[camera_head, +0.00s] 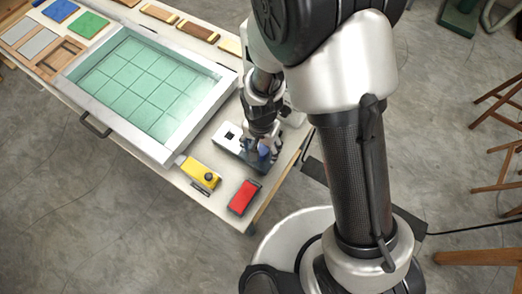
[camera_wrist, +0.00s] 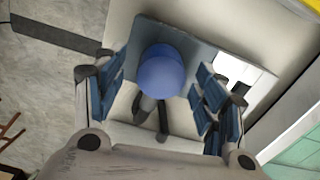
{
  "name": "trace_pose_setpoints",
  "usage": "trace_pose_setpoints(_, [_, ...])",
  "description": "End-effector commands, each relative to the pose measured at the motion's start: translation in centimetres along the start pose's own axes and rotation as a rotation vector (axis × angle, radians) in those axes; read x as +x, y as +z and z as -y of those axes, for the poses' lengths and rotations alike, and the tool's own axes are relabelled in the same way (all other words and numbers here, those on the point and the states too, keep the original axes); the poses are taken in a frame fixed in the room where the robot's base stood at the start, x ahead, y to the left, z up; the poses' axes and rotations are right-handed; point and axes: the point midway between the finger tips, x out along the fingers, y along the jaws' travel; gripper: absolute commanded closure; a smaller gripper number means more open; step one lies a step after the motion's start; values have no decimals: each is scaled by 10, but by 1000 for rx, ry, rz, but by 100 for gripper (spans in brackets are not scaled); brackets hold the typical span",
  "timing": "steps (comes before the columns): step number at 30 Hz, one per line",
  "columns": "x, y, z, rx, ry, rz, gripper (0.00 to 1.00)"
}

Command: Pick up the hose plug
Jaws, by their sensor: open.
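The hose plug, which I take to be the blue rounded knob (camera_wrist: 160,72), stands over a grey plate (camera_wrist: 200,48) in the wrist view. In the head view a bit of blue (camera_head: 264,151) shows under my gripper (camera_head: 262,143), mostly hidden by the fingers. In the wrist view my gripper (camera_wrist: 158,90) is open, with one blue-padded finger on each side of the knob. Gaps show between the knob and both fingers. The knob's lower part is hidden from above.
The plate lies near the table's (camera_head: 207,197) right edge. A yellow device (camera_head: 198,171) and a red block (camera_head: 243,197) lie nearby, towards the front edge. A framed green-tiled tray (camera_head: 215,78) fills the middle. Coloured panels (camera_head: 87,24) lie at the upper left.

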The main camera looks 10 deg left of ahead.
Motion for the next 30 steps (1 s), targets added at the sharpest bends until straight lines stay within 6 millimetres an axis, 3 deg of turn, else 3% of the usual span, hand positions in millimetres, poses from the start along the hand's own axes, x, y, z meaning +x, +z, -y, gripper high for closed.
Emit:
trace_pose_setpoints(3, [17, 0, 0, 0, 1, 1, 35])
trace_pose_setpoints(10, [17, 0, 0, -1, -1, 0, 35])
trace_pose_setpoints(30, [16, 0, 1, -1, -1, 0, 80])
